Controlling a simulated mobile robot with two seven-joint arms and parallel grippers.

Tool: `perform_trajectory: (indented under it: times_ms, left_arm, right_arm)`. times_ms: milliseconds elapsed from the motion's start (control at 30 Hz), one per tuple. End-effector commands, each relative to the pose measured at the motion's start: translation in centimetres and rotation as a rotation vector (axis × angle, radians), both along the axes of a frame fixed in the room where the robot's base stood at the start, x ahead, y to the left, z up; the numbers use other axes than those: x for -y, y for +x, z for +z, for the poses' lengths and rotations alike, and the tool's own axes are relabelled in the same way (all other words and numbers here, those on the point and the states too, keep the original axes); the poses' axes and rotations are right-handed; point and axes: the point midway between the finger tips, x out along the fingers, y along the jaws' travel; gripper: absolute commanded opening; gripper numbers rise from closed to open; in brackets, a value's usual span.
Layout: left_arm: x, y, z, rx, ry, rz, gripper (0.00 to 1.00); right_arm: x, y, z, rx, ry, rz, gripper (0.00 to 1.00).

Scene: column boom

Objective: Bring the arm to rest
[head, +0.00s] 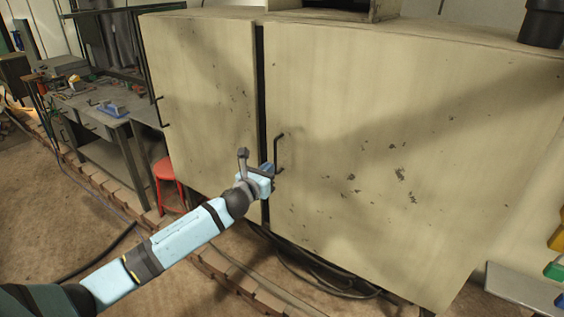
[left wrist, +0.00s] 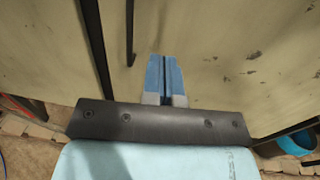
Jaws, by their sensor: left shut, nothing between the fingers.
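My left arm reaches in from the lower left of the head view. My left gripper (head: 269,169) is in front of the large beige cabinet (head: 370,110), close to the lower end of the black handle (head: 279,150) on its right door. In the left wrist view, the two blue fingers of the left gripper (left wrist: 166,75) are together with nothing between them. The handle (left wrist: 130,35) shows just left of the fingers there. Whether the fingers touch the cabinet or handle I cannot tell. My right gripper is in neither view.
A workbench (head: 105,125) with tools stands at the left. A red stool (head: 168,180) is beside the cabinet. Dark cables (head: 325,285) lie under the cabinet. A blue round container (left wrist: 296,142) shows at the right in the left wrist view. The floor at lower left is mostly open.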

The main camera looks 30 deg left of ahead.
Motion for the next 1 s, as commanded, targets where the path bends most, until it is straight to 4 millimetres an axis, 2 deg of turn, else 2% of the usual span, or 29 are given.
perform_trajectory:
  times_ms: [167,267,367,433,567,700,800,900,1000]
  left_arm:
    - [0.0,-0.4,0.0,-0.001,0.000,0.000,0.00]
    - [0.4,-0.8,-0.7,-0.011,-0.038,-0.004,0.00]
    - [2.0,-2.4,-3.2,-0.055,-0.201,-0.017,0.00]
    - [3.9,-4.6,-6.2,-0.110,-0.408,-0.021,0.00]
    - [8.4,-10.8,-12.4,-0.247,-0.941,0.020,0.00]
    - [12.9,-18.7,-17.6,-0.378,-1.562,0.163,0.00]
    - [15.7,-24.4,-20.1,-0.438,-1.991,0.324,0.00]
    - [17.8,-29.4,-21.6,-0.454,-2.363,0.511,0.00]
    - [19.3,-33.2,-22.3,-0.435,-2.640,0.681,0.00]
  right_arm:
    - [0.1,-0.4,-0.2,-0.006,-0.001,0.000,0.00]
    - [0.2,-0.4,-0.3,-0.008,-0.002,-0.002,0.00]
    - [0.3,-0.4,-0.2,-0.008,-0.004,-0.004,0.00]
    - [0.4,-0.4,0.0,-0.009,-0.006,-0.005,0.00]
    - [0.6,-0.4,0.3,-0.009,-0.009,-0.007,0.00]
    - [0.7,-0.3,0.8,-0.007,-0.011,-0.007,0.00]
    - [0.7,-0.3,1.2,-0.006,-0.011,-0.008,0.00]
    - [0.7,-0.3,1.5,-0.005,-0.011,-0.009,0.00]
    - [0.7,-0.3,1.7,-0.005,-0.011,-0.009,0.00]
